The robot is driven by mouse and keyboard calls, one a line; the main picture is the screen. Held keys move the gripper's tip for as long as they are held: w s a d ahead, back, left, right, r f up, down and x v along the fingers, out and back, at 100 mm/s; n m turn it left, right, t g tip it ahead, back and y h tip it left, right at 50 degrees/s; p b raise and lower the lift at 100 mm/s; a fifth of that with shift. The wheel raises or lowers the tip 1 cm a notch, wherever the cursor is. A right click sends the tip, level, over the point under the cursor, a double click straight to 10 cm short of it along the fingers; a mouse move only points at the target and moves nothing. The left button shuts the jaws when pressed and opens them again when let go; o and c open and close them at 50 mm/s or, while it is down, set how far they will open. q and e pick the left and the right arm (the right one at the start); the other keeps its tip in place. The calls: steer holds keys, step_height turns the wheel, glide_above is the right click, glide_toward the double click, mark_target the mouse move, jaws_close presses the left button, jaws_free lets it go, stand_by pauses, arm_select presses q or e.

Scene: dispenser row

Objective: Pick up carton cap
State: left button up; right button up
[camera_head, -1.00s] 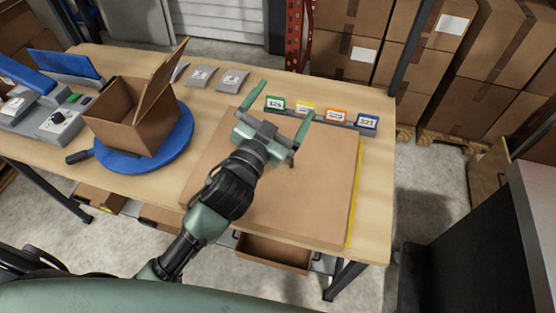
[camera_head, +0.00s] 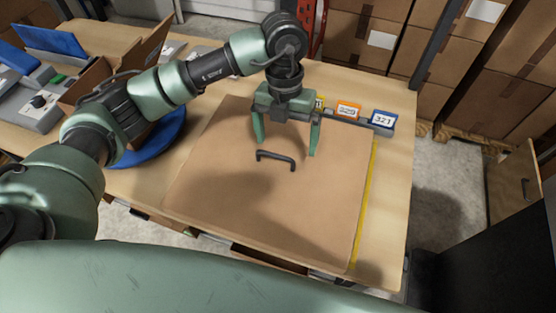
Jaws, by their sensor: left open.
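The carton cap (camera_head: 235,200) is a flat brown square panel lying on the wooden table. A dark handle (camera_head: 276,158) stands up from its surface. My left gripper (camera_head: 287,148) reaches in from the left and points down over the cap, above and a little behind the handle. Its two green fingers are spread wide, one to each side of the handle in the picture, and nothing is between them. The handle looks free of the fingers. My right gripper is not in view.
An open carton (camera_head: 90,88) stands on a blue turntable (camera_head: 147,151) at the left, partly hidden by my left arm. A yellow strip (camera_head: 365,200) runs along the cap's right side. Stacked boxes (camera_head: 371,75) stand behind.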

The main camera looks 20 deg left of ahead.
mark_target(275, 154)
arm_select(q)
steer(key=shift+y, duration=0.5)
steer(key=f+p, duration=0.1)
steer(key=f, duration=0.1)
steer(key=a+f+p, duration=0.1)
steer(key=f, duration=0.1)
steer(key=s+a+f+p, duration=0.1)
steer(key=f, duration=0.1)
steer(key=shift+a+f, duration=0.2)
steer(key=shift+f, duration=0.45)
steer(key=shift+w, duration=0.1)
steer(key=c, duration=1.4)
